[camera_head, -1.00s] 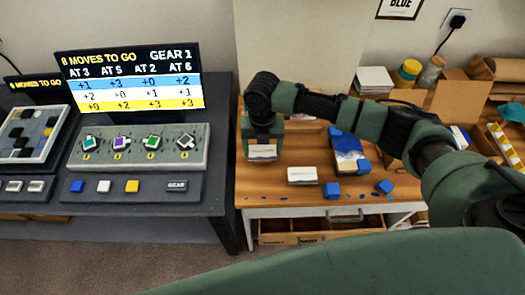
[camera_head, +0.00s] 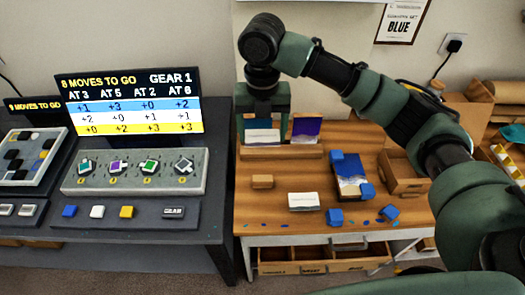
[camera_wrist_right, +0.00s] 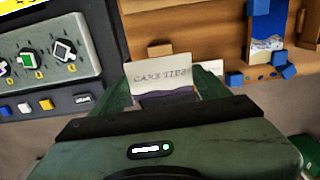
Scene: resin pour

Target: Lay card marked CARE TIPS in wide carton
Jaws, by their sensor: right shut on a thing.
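My right gripper (camera_head: 263,120) is shut on a white card (camera_head: 262,137) at the back left of the wooden table. In the right wrist view, the held card (camera_wrist_right: 160,75) stands upright between the fingers and reads CARE TIPS. An open brown carton (camera_head: 403,185) stands at the right of the table, partly behind my right arm. Another brown carton (camera_head: 458,108) shows behind the arm. I cannot tell which is the wide one. My left gripper is not in view.
A second white card (camera_head: 303,203) lies near the table's front. A purple card (camera_head: 306,130) stands at the back. A control console (camera_head: 135,172) is on the left.

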